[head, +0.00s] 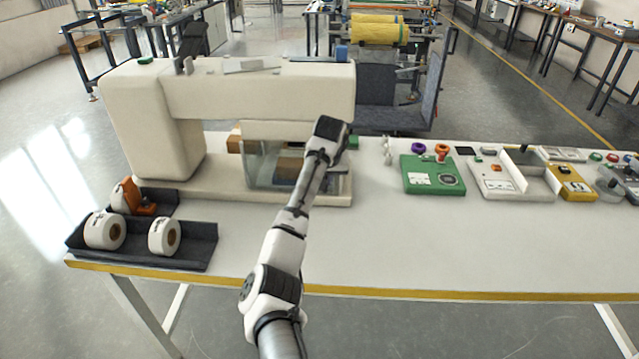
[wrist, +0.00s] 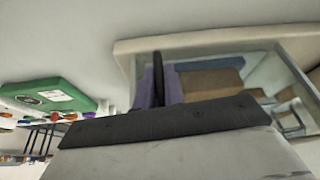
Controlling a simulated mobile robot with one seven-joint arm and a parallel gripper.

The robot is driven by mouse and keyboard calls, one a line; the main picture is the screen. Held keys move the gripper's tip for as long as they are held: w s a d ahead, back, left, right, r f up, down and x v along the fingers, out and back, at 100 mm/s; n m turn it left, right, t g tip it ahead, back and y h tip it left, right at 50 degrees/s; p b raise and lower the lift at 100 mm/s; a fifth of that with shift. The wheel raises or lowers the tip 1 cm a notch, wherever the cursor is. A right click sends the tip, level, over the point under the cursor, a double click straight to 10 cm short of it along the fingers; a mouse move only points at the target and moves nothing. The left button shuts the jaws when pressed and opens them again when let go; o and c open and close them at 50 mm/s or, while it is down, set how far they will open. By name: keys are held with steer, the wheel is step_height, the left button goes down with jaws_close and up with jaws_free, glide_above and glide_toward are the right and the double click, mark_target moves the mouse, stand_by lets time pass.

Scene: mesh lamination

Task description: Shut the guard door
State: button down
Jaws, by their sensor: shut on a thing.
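The guard door (head: 262,165) is a clear panel with pale edges, under the arm of the cream machine (head: 260,95). Through it I see brown and bluish parts inside. In the wrist view, which looks upside down, the clear guard (wrist: 272,72) shows beyond my gripper. My gripper (head: 330,136) is at the right end of the guard, in front of the machine. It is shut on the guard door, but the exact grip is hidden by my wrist. My gripper's dark body (wrist: 165,120) spans the lower wrist view.
A dark tray (head: 190,257) with white rolls stands at the table's front left. A green box (head: 433,174) and a grey fixture (head: 512,180) sit to the right. The white tabletop (head: 400,240) is clear between my arm and the front edge.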

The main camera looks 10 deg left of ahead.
steer(key=shift+w+r, duration=0.1)
steer(key=shift+w, duration=0.35)
steer(key=shift+r, duration=0.15)
steer(key=shift+w, duration=0.1)
steer(key=c, duration=1.5)
jaws_free()
steer(key=shift+w, duration=0.15)
steer(key=b+v, duration=0.1)
steer(key=v, duration=0.5)
steer(key=b+v, duration=0.2)
steer(key=v, duration=0.5)
steer(key=shift+s+d+r, duration=0.2)
steer(key=shift+s+d, duration=0.05)
